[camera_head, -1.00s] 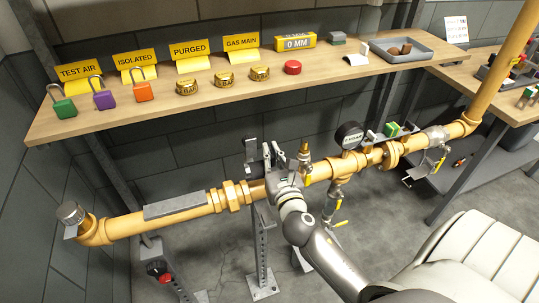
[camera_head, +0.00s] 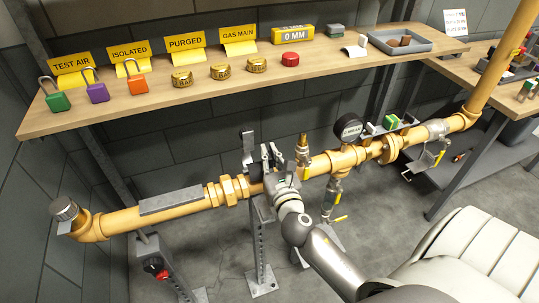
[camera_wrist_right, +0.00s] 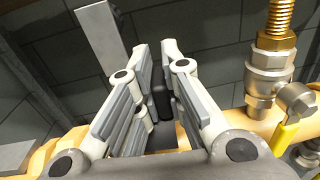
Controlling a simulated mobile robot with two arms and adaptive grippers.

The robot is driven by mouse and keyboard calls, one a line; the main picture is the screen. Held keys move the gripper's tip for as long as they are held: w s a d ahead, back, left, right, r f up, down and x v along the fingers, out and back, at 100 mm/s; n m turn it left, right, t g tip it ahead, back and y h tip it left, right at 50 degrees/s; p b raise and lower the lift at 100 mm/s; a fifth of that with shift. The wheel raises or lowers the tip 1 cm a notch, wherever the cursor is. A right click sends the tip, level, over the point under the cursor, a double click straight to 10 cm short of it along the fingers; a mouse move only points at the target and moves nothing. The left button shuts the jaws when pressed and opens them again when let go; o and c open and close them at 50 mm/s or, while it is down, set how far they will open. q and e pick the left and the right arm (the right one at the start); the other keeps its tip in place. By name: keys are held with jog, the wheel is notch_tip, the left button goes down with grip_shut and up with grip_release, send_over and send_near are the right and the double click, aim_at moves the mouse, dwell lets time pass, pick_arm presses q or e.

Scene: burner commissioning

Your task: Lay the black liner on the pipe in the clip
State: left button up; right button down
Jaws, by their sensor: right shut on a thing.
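My right gripper (camera_head: 270,154) is at the yellow pipe (camera_head: 140,219), over the support stand in the middle of the head view. It is shut on the black liner (camera_wrist_right: 162,98), a small dark piece between its fingers in the right wrist view. The grey clip (camera_head: 247,145) stands up from the pipe just left of the gripper; its upright plate also shows in the right wrist view (camera_wrist_right: 104,38). The lower part of the clip is hidden behind the fingers. I cannot tell whether the liner touches the pipe. My left gripper is not in view.
A brass-topped valve (camera_head: 302,150) and a pressure gauge (camera_head: 349,129) stand on the pipe right of the gripper. A wooden shelf (camera_head: 200,97) with padlocks and brass tags runs behind. A pale ribbed seat-like surface (camera_head: 475,255) fills the lower right.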

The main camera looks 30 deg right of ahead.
jog(key=shift+f+b, duration=1.2)
jog(key=shift+f, duration=0.65)
jog(key=c, duration=1.5)
grip_release()
jog(key=shift+o, duration=0.2)
jog(key=v, duration=1.2)
